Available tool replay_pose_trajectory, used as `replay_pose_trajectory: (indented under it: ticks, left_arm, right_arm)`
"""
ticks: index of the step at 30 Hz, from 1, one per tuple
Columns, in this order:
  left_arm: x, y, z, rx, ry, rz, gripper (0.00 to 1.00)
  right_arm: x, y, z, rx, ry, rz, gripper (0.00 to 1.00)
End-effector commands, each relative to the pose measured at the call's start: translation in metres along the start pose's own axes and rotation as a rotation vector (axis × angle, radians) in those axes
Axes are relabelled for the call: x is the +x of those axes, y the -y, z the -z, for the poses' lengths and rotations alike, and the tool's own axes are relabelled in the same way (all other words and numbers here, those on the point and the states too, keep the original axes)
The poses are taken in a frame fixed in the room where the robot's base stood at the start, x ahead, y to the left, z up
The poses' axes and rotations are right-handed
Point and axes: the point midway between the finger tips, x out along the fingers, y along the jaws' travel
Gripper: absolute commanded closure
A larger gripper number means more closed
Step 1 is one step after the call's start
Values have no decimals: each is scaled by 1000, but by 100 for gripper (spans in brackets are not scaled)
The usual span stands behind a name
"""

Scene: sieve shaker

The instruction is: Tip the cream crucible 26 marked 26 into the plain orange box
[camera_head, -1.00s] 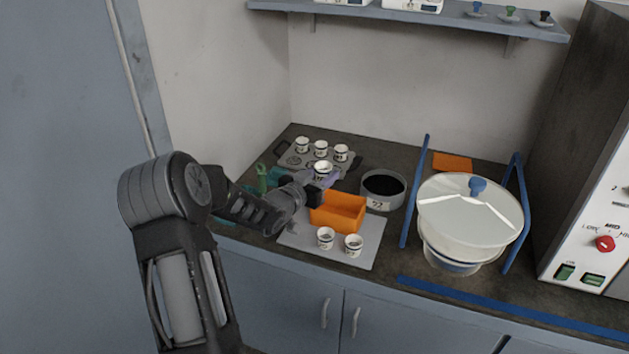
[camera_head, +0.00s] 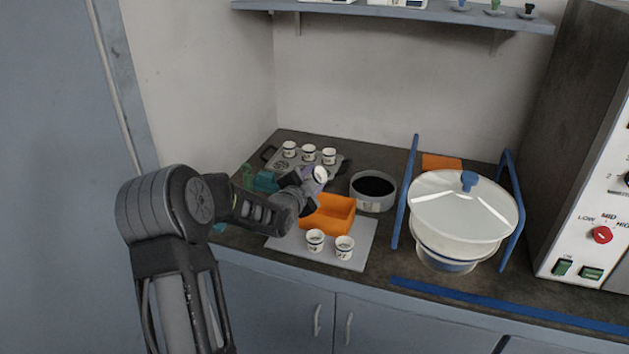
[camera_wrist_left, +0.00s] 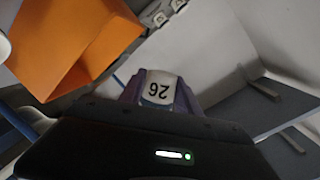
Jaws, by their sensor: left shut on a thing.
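The cream crucible 26 (camera_head: 319,175) is held in my left gripper (camera_head: 312,182), which is shut on it. In the left wrist view the crucible (camera_wrist_left: 159,88) shows its label 26 upside down between the fingers (camera_wrist_left: 160,95). In the head view it looks tilted, above the back left part of the plain orange box (camera_head: 328,222). The box stands open on a light grey mat; its inside is partly in view and looks empty. It also shows in the left wrist view (camera_wrist_left: 75,45). My right gripper is not in view.
Two cups (camera_head: 315,240) stand at the mat's (camera_head: 358,250) front. Three more cups (camera_head: 309,153) stand on a tray behind. A dark-filled round sieve (camera_head: 373,191) is right of the box. A lidded white shaker bowl (camera_head: 463,215) with blue posts stands further right.

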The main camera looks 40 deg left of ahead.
Motion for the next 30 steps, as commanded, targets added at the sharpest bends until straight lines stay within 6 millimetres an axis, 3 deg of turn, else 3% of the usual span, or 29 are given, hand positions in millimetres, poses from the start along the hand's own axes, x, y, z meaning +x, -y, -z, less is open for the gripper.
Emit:
replay_pose_trajectory:
  ticks: [3, 22, 30]
  left_arm:
    - [1, -4, -2, 58, 4, 11, 100]
    - [1, -8, 2, 493, 57, 77, 100]
    - [-1, -4, 14, 834, 102, 128, 100]
  right_arm:
    - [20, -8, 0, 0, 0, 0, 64]
    - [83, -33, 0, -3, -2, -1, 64]
    - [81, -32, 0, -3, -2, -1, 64]
